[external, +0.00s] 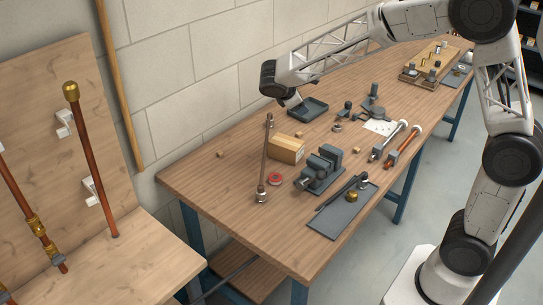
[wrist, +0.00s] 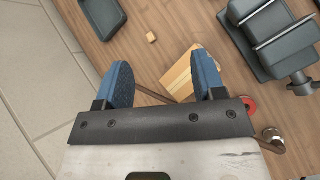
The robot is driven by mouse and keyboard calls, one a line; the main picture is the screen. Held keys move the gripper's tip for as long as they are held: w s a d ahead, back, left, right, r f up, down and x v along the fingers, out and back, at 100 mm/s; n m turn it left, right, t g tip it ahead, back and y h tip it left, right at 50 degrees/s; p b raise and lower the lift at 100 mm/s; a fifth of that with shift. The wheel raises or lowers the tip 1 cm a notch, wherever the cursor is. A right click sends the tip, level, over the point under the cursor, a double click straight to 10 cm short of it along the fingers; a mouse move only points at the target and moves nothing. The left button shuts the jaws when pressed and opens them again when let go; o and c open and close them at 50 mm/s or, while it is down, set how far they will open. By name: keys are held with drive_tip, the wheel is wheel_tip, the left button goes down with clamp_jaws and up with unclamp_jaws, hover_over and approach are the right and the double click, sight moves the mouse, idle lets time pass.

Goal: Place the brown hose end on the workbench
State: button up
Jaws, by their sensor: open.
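The brown hose (external: 265,160) lies along the workbench (external: 225,185), beside the cardboard box, with a metal fitting at each end. One hose end (external: 262,197) is near the bench's front left part; the other (external: 269,122) is near the back edge. In the wrist view a piece of the hose (wrist: 150,93) shows between the fingers and a metal end (wrist: 272,136) shows at the right; the rest is hidden behind my gripper. My gripper (external: 299,103) is open and empty above the bench, near the dark tray. Its blue fingers are spread in the wrist view (wrist: 165,75).
The cardboard box (external: 286,148) stands right of the hose, with a red ring (external: 275,179) and a vise (external: 320,170) close by. The dark tray (external: 308,110) is at the back. A grey mat (external: 335,220) with tools lies at the front. The bench's left corner is mostly clear.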

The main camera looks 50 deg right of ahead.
drive_tip(key=s+a+r+m+t+y, duration=0.1)
drive_tip(key=s+a+m+y, duration=0.1)
drive_tip(key=s, duration=1.1)
drive_tip(key=s+a+r+m+t+y, duration=0.1)
drive_tip(key=s+m, duration=0.4)
drive_tip(key=s, duration=0.8)
drive_tip(key=s+a+r+m+t+y, duration=0.1)
drive_tip(key=s+a+r+m+y, duration=0.1)
drive_tip(key=s, duration=1.1)
drive_tip(key=a+m+y, duration=0.1)
drive_tip(key=m+y, duration=0.1)
drive_tip(key=y, duration=0.1)
drive_tip(key=shift+a+r+t, duration=0.15)
drive_tip(key=shift+r+t, duration=0.1)
drive_tip(key=shift+t, duration=0.05)
